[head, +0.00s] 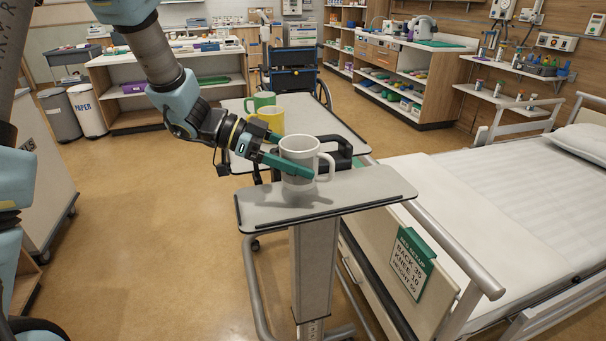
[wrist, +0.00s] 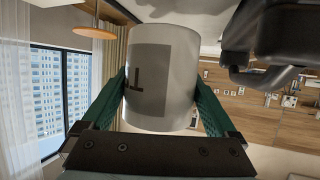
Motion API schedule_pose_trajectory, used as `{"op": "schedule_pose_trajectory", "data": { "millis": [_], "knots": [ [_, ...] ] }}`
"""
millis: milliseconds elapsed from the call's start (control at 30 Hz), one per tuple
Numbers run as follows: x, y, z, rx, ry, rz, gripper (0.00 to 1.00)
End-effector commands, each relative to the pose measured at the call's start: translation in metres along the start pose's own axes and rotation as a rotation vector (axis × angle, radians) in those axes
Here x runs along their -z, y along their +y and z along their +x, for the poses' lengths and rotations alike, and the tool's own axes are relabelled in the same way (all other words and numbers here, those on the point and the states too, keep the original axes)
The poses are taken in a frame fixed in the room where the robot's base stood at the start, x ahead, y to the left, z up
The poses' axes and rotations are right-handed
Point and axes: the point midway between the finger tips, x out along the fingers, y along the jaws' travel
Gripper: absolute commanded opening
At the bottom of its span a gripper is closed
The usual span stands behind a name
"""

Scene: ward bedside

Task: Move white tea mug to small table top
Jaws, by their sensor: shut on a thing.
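The white tea mug (head: 299,150) is upright over the near, small table top (head: 365,190), its handle to the right. My gripper (head: 298,165) is shut on the mug, with its green fingers on either side of the body. The wrist view shows the mug (wrist: 162,75) between both fingers, with a grey panel and a dark letter on its side. A shadow lies on the top below the mug. I cannot tell whether its base touches the surface.
A larger table top (head: 335,127) behind holds a green mug (head: 261,101) and a yellow mug (head: 270,119). A black curved object (head: 340,152) is close behind the white mug. The bed (head: 500,200) stands to the right. The small top's left and right ends are bare.

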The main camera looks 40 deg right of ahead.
Motion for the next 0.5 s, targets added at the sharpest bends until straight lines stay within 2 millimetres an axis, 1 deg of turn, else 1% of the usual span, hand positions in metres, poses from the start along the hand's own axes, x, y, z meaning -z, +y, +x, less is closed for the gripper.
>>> {"op": "schedule_pose_trajectory", "data": {
  "millis": [100,200,300,500],
  "knots": [
    [-0.018,0.0,0.007,-0.002,0.001,-0.006,0.19],
    [-0.028,0.0,0.012,-0.001,0.002,-0.004,0.19],
    [-0.032,0.0,0.013,0.0,0.001,-0.001,0.19],
    [-0.032,-0.001,0.013,0.0,0.001,0.0,0.19]
  ]
}}
